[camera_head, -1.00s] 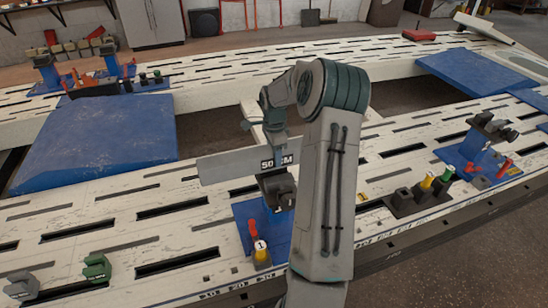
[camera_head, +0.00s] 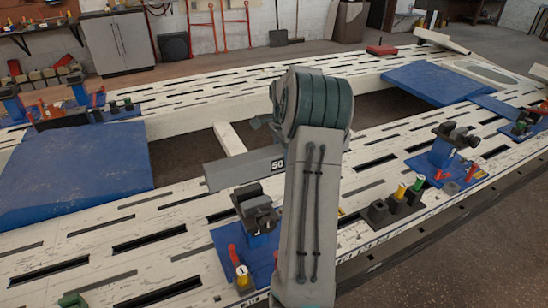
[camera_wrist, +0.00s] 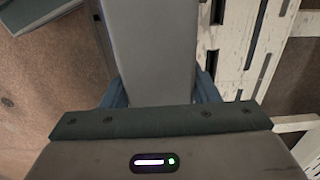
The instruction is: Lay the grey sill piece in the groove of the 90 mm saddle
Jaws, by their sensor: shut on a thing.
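The grey sill piece (camera_head: 238,170) is a long flat bar with a "50" label partly cut off by my arm. My gripper (camera_wrist: 160,92) is shut on it; blue fingers show at both sides of the bar in the wrist view (camera_wrist: 152,50). In the head view my arm hides the gripper and the bar's right end. The bar appears above and behind a dark saddle (camera_head: 258,212) on a blue base, apart from its groove as far as I can tell. A similar saddle (camera_head: 455,135) stands at the right. I cannot read which is 90 mm.
A dark block with yellow and green pegs (camera_head: 397,202) stands between the saddles. Red and yellow pegs (camera_head: 243,275) stand at the near saddle's base. A blue mat (camera_head: 75,170) lies left. The slotted white bench (camera_head: 130,225) has bare room left of the near saddle.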

